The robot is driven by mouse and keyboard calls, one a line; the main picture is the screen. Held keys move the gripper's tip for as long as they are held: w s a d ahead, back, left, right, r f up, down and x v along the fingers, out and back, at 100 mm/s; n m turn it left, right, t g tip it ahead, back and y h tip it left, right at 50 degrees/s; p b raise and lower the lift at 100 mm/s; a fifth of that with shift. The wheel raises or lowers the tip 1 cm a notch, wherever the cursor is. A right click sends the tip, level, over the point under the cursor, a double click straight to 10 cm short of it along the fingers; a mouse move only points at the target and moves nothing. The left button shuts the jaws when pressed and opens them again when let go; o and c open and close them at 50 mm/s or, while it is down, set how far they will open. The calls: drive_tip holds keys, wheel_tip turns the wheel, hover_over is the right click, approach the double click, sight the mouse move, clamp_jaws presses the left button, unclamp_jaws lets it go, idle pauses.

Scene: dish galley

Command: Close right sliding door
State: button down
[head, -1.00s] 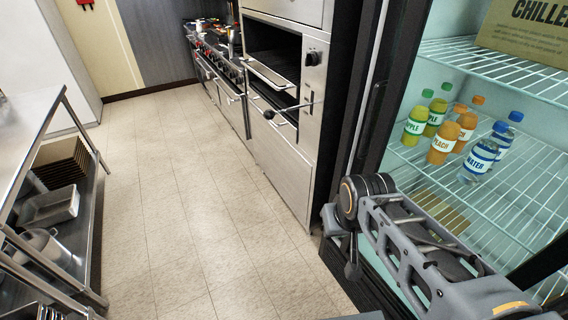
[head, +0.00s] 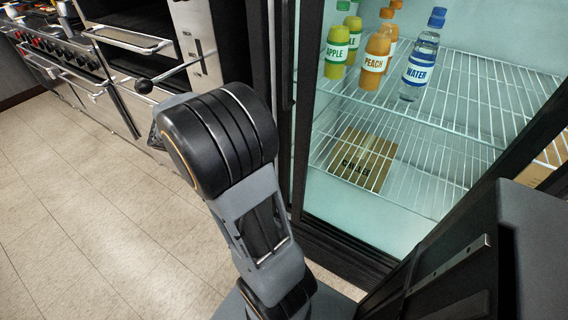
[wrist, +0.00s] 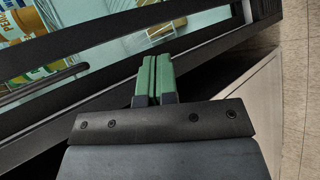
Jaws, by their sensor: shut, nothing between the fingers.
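In the head view the chiller cabinet (head: 470,190) has a black frame, with its lit interior showing. A dark diagonal upright (head: 520,140) crosses the right side; it looks like a sliding door's edge, but I cannot tell for sure. My gripper is hidden in the head view, where my arm's dark joint fills the middle. In the wrist view my gripper (wrist: 154,80) has its green fingers shut together and empty. They lie over a black frame member (wrist: 110,92) of the cabinet. A slim dark bar (wrist: 45,83) runs left of the fingers. Contact cannot be told.
Bottles (head: 376,52) stand on a wire shelf (head: 455,95) inside the chiller. A cardboard box (head: 362,158) lies below. The tiled floor (head: 90,210) is clear at left.

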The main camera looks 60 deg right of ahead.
drive_tip(key=w+d+f+m+g+h+b, duration=0.2)
drive_tip(key=d+f+m+g+h+b, duration=0.25)
drive_tip(key=d+f, duration=0.45)
drive_tip(key=shift+n+g, duration=0.55)
drive_tip(key=shift+g, duration=0.1)
drive_tip(key=shift+w+d+r+b+x, duration=0.15)
drive_tip(key=shift+b+x, duration=0.35)
drive_tip(key=shift+x, duration=1.3)
drive_tip(key=shift+w+d+r+b+x, duration=0.15)
drive_tip(key=shift+b+x, duration=0.35)
drive_tip(key=shift+x, duration=1.3)
drive_tip(key=shift+w+d+r+b+x, duration=0.15)
drive_tip(key=shift+b+x, duration=0.35)
drive_tip(key=shift+x, duration=1.3)
drive_tip(key=shift+s+a, duration=0.1)
drive_tip(key=shift+s, duration=0.05)
